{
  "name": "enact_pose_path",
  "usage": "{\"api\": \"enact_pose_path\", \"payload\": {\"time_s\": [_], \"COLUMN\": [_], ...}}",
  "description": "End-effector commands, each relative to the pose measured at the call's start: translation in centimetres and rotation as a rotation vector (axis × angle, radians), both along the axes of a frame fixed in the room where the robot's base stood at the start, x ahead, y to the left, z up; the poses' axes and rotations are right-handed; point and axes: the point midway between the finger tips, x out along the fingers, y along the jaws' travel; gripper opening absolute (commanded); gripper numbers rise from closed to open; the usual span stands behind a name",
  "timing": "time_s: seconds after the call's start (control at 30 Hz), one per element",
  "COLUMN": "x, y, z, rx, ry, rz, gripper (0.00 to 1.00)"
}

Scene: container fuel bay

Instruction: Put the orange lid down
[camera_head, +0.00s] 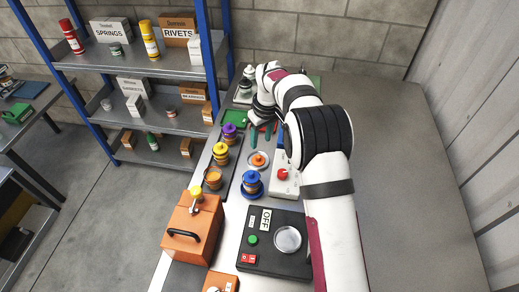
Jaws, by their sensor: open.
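A small round orange piece, which looks like the orange lid (258,160), lies on a pale round spot on the bench. An open-looking container with orange inside (213,179) stands to its left, nearer the camera. My gripper (266,133) is at the far part of the bench, just beyond the orange piece. Its fingers look apart, with nothing clearly held between them. My own arm hides part of the gripper and the bench to its right.
Purple (230,132), yellow (220,153) and blue (252,184) lidded containers stand close by. A grey box with a red button (283,174), a black control box (262,262) and an orange box (192,228) stand nearer. The bench's right side is clear.

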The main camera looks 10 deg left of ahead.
Motion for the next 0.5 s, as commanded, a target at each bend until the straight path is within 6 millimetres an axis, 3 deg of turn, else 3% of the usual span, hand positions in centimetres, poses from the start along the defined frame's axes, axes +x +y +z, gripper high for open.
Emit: {"api": "enact_pose_path", "payload": {"time_s": [0.13,0.37,0.47,0.5], "x": [-0.2,-0.6,-2.5,-4.2], "y": [-0.3,-0.6,-2.7,-4.3], "z": [2.7,3.8,6.6,8.5], "rx": [0.0,0.001,0.012,0.02], "ry": [-0.001,0.002,0.02,0.034], "rz": [0.0,-0.01,-0.111,-0.187], "gripper": [0.47,0.47,0.47,0.47]}}
